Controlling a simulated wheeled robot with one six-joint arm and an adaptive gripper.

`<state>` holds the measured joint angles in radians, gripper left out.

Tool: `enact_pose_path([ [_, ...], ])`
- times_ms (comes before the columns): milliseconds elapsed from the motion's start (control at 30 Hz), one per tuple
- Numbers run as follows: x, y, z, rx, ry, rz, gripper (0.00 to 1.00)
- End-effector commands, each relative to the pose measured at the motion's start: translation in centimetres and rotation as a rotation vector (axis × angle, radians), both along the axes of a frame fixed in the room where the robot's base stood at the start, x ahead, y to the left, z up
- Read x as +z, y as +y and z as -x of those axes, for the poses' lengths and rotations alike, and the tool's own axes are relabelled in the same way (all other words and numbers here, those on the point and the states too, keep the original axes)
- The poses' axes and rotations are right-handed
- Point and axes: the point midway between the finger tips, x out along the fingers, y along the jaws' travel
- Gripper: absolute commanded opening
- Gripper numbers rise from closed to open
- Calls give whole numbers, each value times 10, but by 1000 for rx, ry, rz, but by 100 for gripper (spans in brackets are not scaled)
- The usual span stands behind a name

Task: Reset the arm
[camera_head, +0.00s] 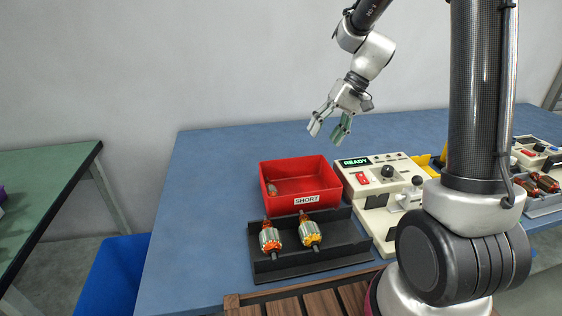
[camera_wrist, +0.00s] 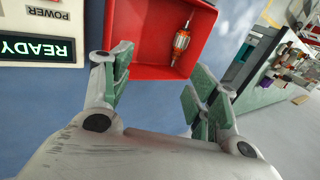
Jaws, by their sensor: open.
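My arm reaches in from the upper right in the head view. My gripper (camera_head: 330,125) hangs above the blue table, behind the red bin, with its fingers apart and nothing between them. In the wrist view my gripper (camera_wrist: 155,88) also shows open and empty, with green finger pads. The red bin (camera_head: 300,205) carries a SHORT label, and one armature lies inside it. That armature (camera_wrist: 181,42) shows clearly in the wrist view, apart from my fingers.
A black tray (camera_head: 300,265) with two armatures (camera_head: 269,238) (camera_head: 310,233) stands in front of the bin. A tester (camera_head: 385,175) reading READY is to its right. A yellow bin (camera_head: 428,162) and another tray of armatures (camera_head: 545,205) are farther right. The table's left side is clear.

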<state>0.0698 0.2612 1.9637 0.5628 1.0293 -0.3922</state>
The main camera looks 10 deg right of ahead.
Motion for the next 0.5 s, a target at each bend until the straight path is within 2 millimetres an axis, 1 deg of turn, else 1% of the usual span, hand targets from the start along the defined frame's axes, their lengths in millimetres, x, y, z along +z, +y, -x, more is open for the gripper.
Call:
enact_pose_path([
  [100, -1, -2, 0, -34, 17, 6, 59],
  [167, -8, -9, 9, -54, 56, 38, 59],
  [200, -15, -15, 20, -62, 86, 61, 59],
  [267, -14, -25, 42, -75, 115, 110, 59],
  [300, -8, -32, 56, -79, 116, 144, 59],
  [500, 26, -58, 118, -87, 65, 279, 59],
])
